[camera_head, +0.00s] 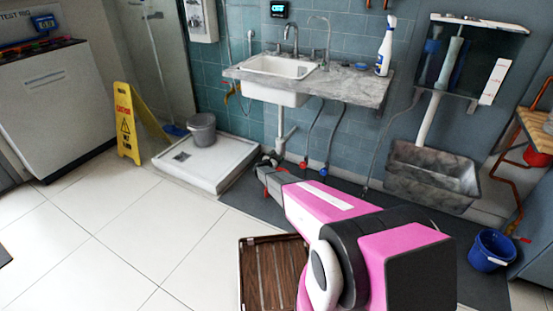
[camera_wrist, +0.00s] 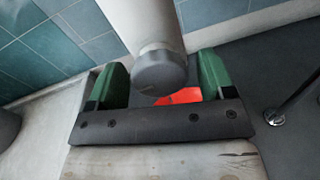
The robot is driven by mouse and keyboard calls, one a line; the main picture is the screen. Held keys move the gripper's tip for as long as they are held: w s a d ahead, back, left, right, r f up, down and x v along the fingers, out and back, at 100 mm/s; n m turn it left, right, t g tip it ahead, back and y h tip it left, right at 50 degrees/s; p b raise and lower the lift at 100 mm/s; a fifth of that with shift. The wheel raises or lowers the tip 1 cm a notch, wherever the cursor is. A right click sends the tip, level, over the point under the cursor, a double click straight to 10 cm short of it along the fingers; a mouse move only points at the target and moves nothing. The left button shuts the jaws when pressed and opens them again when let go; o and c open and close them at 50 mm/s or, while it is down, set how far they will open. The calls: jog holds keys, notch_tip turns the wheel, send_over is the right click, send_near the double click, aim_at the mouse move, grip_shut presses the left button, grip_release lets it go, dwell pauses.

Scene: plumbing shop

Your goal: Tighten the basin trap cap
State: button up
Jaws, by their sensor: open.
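The basin trap (camera_head: 281,130) is a white pipe hanging under the wall basin (camera_head: 283,68). In the wrist view its white body (camera_wrist: 146,22) comes down from the top and ends in a dark grey round cap (camera_wrist: 160,73). My gripper (camera_wrist: 161,68) is open, with one green finger on each side of the cap. Gaps show between the cap and both fingers. In the head view my gripper (camera_head: 268,160) is low beneath the basin, and my arm partly hides the area. The cap cannot be made out there.
A red thing (camera_wrist: 180,96) shows just below the cap; what it is, I cannot tell. Supply hoses (camera_head: 312,130) hang to the right. A shower tray (camera_head: 225,168) with a grey bucket (camera_head: 201,130) lies left. A stone trough (camera_head: 432,172) stands right.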

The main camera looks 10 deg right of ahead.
jog(key=v, duration=1)
jog(key=shift+s+a, duration=0.2)
jog(key=shift+s, duration=0.05)
